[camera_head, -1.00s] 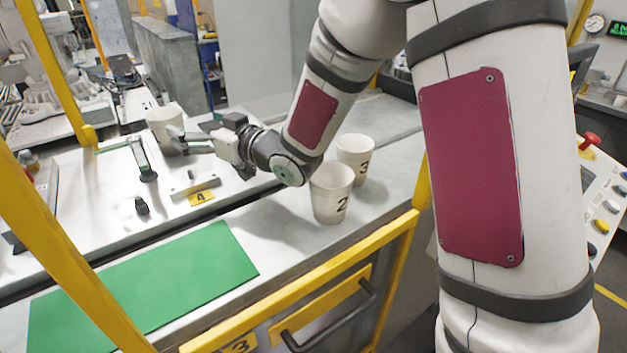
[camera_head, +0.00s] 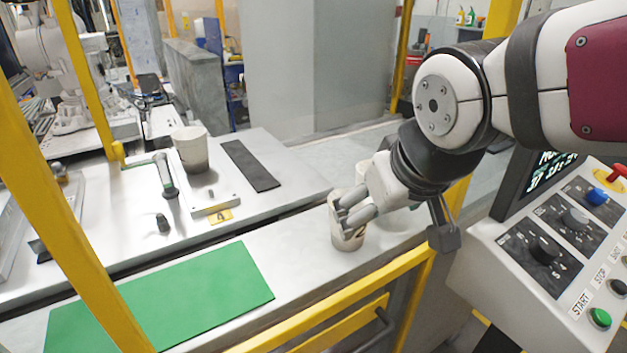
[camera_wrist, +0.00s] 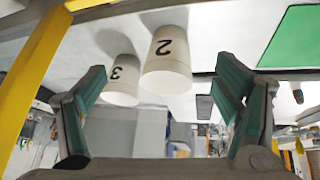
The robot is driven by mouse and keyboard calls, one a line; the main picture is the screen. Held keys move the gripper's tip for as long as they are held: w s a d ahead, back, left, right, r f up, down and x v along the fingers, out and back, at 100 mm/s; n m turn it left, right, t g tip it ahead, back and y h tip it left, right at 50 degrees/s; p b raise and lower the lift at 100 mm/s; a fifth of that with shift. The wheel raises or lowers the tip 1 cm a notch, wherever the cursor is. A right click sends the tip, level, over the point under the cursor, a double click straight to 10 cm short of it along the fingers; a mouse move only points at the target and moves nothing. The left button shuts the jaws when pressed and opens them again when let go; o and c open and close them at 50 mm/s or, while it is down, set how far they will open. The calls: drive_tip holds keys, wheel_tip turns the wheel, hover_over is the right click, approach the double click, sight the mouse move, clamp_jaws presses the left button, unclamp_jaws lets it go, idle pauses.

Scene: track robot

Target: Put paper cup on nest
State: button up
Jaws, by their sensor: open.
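A white paper cup (camera_head: 192,152) stands upright on the far worktop at the left, behind a small pale plate with a yellow 4 label (camera_head: 219,217). I cannot tell for sure which fixture is the nest. My gripper (camera_head: 347,213) is at the front counter, its fingers over paper cup 2 (camera_head: 346,242) and partly hiding it. In the wrist view my gripper (camera_wrist: 162,72) is open, with cup 2 (camera_wrist: 167,65) and cup 3 (camera_wrist: 121,84) showing between its spread fingers, apart from them. In the head view, cup 3 is mostly hidden behind my gripper.
A green mat (camera_head: 165,300) lies on the front counter, left of the cups. A clamp lever (camera_head: 164,175) and a black strip (camera_head: 250,165) flank the standing cup. Yellow rails (camera_head: 350,295) edge the counter. A control panel (camera_head: 560,245) stands at right.

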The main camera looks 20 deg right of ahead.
drive_tip(key=s+f+g, duration=0.1)
drive_tip(key=s+g, duration=0.1)
drive_tip(key=s, duration=0.9)
drive_tip(key=shift+s+a+f+m+g+y, duration=0.25)
drive_tip(key=shift+a+f+m+g+y, duration=0.05)
drive_tip(key=shift+a+f+g+y, duration=0.1)
drive_tip(key=shift+r, duration=0.15)
wheel_tip(320, 180, up, 3)
drive_tip(key=shift+f+t+p, duration=0.1)
drive_tip(key=shift+t+p, duration=0.2)
drive_tip(key=shift+p, duration=0.85)
